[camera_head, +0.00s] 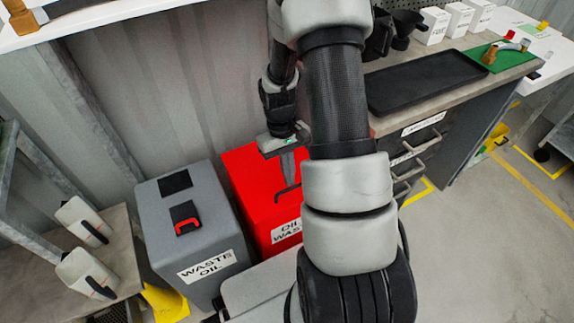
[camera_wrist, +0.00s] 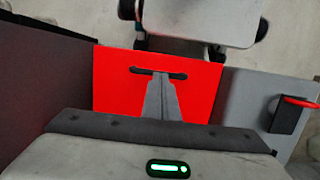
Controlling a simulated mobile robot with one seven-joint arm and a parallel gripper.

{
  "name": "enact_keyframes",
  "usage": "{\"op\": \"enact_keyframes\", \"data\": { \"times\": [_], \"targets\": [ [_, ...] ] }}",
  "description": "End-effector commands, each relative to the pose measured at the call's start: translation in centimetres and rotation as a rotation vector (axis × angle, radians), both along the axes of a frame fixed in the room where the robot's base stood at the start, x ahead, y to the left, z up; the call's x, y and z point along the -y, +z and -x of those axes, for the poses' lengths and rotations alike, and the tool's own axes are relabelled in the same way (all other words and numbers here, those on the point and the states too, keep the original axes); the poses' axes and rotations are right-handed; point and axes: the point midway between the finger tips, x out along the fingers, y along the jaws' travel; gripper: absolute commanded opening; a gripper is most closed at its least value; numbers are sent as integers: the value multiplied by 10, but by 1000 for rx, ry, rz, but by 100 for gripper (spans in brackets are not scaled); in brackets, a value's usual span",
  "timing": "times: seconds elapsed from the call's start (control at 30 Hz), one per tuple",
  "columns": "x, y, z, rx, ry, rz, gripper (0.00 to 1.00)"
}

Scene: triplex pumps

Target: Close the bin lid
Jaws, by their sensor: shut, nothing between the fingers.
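The red bin (camera_head: 287,232), with a label on its front, stands beside the counter. Its red lid (camera_head: 248,184) looks flat over the top, and I see no open gap, though my arm hides its right part. A black handle (camera_head: 287,191) is near the lid's front edge; the handle (camera_wrist: 140,70) and red lid (camera_wrist: 115,87) also show in the wrist view. My gripper (camera_head: 291,181) points down over the lid with its fingers together and empty. In the wrist view the fingertips (camera_wrist: 161,74) overlap the handle's middle; I cannot tell whether they touch it.
A grey waste oil bin (camera_head: 190,240) with a red-and-black latch stands close on the left. On the right is a counter with drawers (camera_head: 418,158) and a black tray (camera_head: 425,84). White jugs (camera_head: 88,272) stand at lower left. Open floor (camera_head: 475,240) lies at right.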

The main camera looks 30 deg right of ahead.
Motion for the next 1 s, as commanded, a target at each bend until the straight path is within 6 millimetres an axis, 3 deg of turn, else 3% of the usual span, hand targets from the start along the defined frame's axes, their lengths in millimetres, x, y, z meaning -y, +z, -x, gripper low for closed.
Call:
{"op": "enact_keyframes", "data": {
  "times": [0.47,0.7,1.0],
  "targets": [
    [0,-9,2,0,-1,0,0],
    [0,-34,9,-2,-1,0,0],
    [0,-38,12,-5,-2,-1,0]
  ]
}}
